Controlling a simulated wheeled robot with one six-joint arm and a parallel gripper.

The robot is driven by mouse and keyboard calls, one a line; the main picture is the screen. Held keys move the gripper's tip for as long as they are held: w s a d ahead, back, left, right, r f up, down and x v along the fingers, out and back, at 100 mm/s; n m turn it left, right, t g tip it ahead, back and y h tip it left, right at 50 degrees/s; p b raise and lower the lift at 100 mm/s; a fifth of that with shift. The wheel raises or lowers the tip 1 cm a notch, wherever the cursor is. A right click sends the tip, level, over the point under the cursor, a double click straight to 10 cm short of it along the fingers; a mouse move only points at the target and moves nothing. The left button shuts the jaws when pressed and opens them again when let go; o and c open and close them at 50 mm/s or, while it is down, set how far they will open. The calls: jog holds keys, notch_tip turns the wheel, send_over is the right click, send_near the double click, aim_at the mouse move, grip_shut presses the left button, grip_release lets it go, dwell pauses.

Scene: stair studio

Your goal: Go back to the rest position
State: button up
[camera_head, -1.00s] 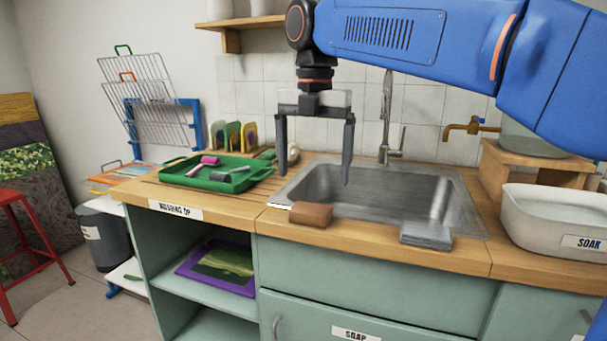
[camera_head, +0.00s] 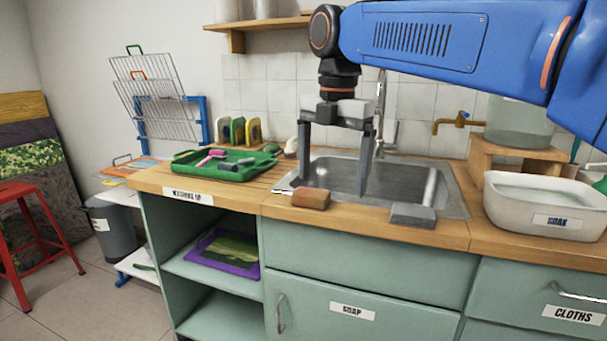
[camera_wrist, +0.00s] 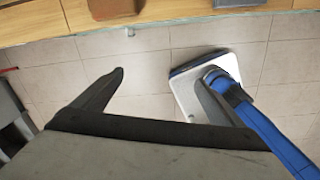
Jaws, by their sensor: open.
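My gripper (camera_head: 333,183) is open and empty in the head view. It hangs pointing down in front of the steel sink (camera_head: 455,200), and its fingers overlap the basin in the picture. My blue arm reaches in from the upper right. In the wrist view my gripper (camera_wrist: 165,85) has its two dark fingers spread wide with nothing between them. Tiled floor and the wooden counter edge (camera_wrist: 190,27) show beyond them.
A brown block (camera_head: 310,199) and a grey block (camera_head: 413,215) lie on the sink's front edge. A green tray (camera_head: 262,170) with rollers sits left. A white SOAK tub (camera_head: 520,215) stands right. A red stool (camera_head: 38,225) is far left, with open floor beside it.

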jog(key=s+d+f+m+t, duration=0.2)
jog(key=s+d+f+m, duration=0.8)
jog(key=f+m, duration=0.3)
jog(key=s+d+f+m+t, duration=0.2)
jog(key=s+d+f+m, duration=0.7)
jog(key=d+f+m, duration=0.4)
jog(key=f+m, duration=0.1)
jog(key=m, duration=0.2)
jog(key=shift+s+d, duration=0.25)
jog(key=shift+s, duration=0.1)
